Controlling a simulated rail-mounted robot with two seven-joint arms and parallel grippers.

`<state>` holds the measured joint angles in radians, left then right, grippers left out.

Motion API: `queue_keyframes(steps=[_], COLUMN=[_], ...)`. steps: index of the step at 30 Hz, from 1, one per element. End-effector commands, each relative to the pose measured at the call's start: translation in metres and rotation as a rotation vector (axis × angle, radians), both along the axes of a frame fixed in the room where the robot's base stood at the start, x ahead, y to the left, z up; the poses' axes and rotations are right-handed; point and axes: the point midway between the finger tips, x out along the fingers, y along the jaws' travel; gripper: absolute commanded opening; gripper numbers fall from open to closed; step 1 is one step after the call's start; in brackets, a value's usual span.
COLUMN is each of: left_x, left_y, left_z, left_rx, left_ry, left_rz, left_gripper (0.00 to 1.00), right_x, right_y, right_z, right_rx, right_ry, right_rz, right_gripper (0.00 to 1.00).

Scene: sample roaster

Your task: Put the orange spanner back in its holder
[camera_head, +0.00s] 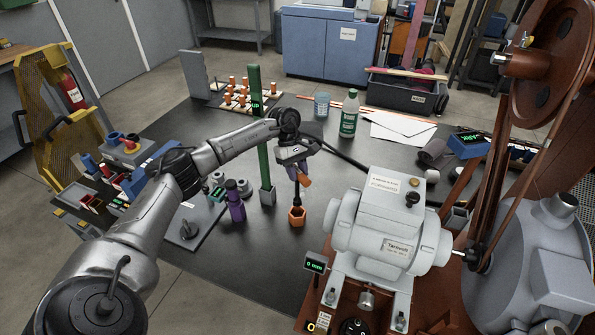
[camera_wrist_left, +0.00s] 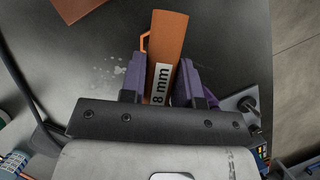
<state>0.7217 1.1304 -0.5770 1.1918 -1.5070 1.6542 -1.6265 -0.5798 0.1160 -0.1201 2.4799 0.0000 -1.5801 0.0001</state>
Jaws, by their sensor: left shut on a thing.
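The orange spanner (camera_wrist_left: 165,50), marked "8 mm", is held between the purple fingers of my left gripper (camera_wrist_left: 160,82) in the left wrist view. In the head view my left gripper (camera_head: 299,172) is over the black table, and a short orange part of the spanner (camera_head: 305,181) shows at its fingers. An orange six-sided cup (camera_head: 297,216), which looks like the holder, stands on the table below the gripper. A thin dark length shows between gripper and cup; I cannot tell whether the spanner touches the cup. My right gripper is not in view.
A green upright bar (camera_head: 264,150) in a grey socket (camera_head: 267,194) stands left of the cup. A purple piece (camera_head: 236,207) is further left. The white motor housing (camera_head: 385,225) stands close at the right. A green bottle (camera_head: 349,114) is behind. Bare table (camera_head: 245,260) lies in front.

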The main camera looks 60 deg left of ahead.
Motion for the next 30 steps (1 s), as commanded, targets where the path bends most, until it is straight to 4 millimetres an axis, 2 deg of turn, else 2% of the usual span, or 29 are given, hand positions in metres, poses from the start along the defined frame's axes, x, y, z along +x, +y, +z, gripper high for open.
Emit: queue_keyframes(steps=[30], left_x=[0.000], left_y=[0.000], left_z=[-0.060], left_rx=[-0.001], left_ry=[-0.001], left_rz=[0.000], left_gripper=[0.00], right_x=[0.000], right_y=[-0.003], right_z=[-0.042], right_rx=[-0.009], right_ry=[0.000], right_rz=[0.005], right_gripper=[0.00])
